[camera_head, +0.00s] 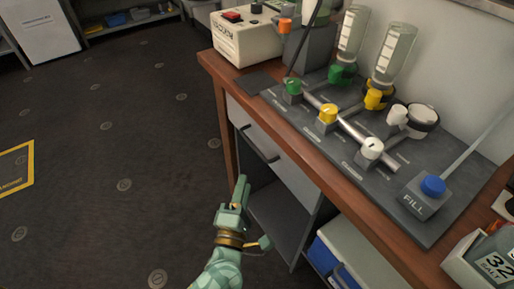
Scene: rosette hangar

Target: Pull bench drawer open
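The wooden-topped bench (326,195) runs down the right side of the head view. Its grey drawer front (285,163) sits just under the top and looks shut, flush with the bench frame. A dark bar handle (262,146) is on the drawer front. My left gripper (240,184), pale green, points up in the picture, below and left of the handle and apart from it in the view. Nothing shows in it. Its fingers overlap from this angle, so I cannot tell how far they are apart. My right gripper is not in view.
On the bench are a valve panel (345,150) with coloured knobs and upturned bottles, and a cream device (245,40). The dark floor (120,130) to the left is clear.

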